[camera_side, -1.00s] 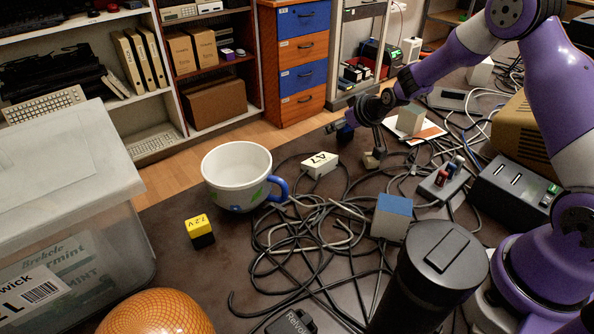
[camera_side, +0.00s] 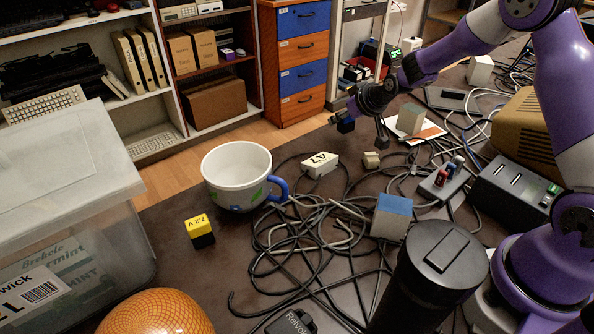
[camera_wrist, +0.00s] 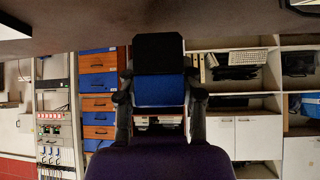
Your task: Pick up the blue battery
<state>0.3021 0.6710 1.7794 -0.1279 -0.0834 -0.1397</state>
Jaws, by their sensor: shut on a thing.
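The blue battery (camera_wrist: 160,92) has a blue body and a black end. In the wrist view it sits between the two fingers of my gripper (camera_wrist: 160,83), with its black end pointing away from my palm. My gripper is shut on it. In the side view the battery (camera_side: 345,123) is a small dark block at the tip of my gripper (camera_side: 351,108), near the far edge of the table. It is clear of the tabletop, and its blue face is hard to make out there.
A yellow-and-black battery (camera_side: 200,232), a white mug (camera_side: 236,178), a white block marked V (camera_side: 320,165) and a blue-topped grey block (camera_side: 391,216) stand on the table. Tangled cables (camera_side: 310,235) cover its middle. A tan piece (camera_side: 371,160) lies below my gripper.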

